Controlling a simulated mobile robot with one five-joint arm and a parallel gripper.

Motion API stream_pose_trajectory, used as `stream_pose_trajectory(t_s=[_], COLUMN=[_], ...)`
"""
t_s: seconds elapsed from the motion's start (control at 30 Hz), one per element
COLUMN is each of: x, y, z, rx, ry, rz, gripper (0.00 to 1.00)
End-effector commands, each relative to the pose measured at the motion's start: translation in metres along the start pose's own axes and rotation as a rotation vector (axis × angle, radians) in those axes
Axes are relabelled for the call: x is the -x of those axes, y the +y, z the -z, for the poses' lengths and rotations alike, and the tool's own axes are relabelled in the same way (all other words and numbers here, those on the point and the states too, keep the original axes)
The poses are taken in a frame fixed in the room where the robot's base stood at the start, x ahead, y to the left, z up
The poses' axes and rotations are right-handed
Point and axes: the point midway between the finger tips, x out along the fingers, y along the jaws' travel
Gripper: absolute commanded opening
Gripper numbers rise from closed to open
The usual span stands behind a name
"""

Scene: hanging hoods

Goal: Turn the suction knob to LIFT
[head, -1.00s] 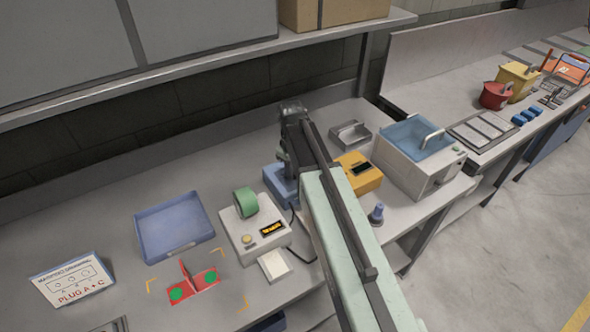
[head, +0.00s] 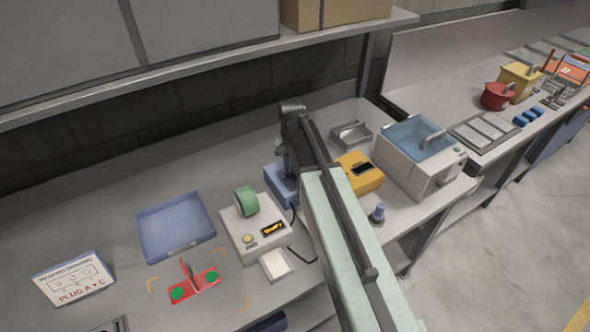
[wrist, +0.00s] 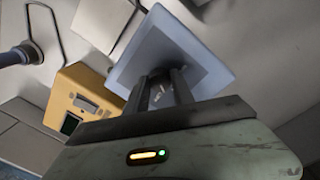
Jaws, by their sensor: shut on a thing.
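A blue box (head: 278,184) stands on the bench under my gripper, and in the wrist view its light blue top (wrist: 203,63) lies below the fingers. My gripper (wrist: 160,92) points down at the middle of this top and is shut on what looks like the knob. The knob is almost wholly hidden between the fingers, so its pointer cannot be read. I see no readable LIFT mark. In the head view my arm hides part of the box and most of the gripper.
A yellow device (head: 360,175) stands right of the box, with a white tank (head: 425,165) beyond it. A white machine with a green roll (head: 246,201) stands to the left. A blue tray (head: 174,228) lies farther left. A shelf (head: 200,82) runs above the back.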

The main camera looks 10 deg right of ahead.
Motion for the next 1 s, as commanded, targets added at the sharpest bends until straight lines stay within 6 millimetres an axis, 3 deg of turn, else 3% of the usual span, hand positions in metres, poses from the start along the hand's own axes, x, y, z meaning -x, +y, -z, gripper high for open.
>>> stream_pose_trajectory(t_s=[0.5, 1.0], x=[0.0000, 0.0000], y=[-0.0006, -0.0007], z=[0.0007, 0.0011], rx=[-0.425, -0.579], ry=[-0.023, -0.031], rz=[-0.001, 0.000], gripper=[0.00, 0.00])
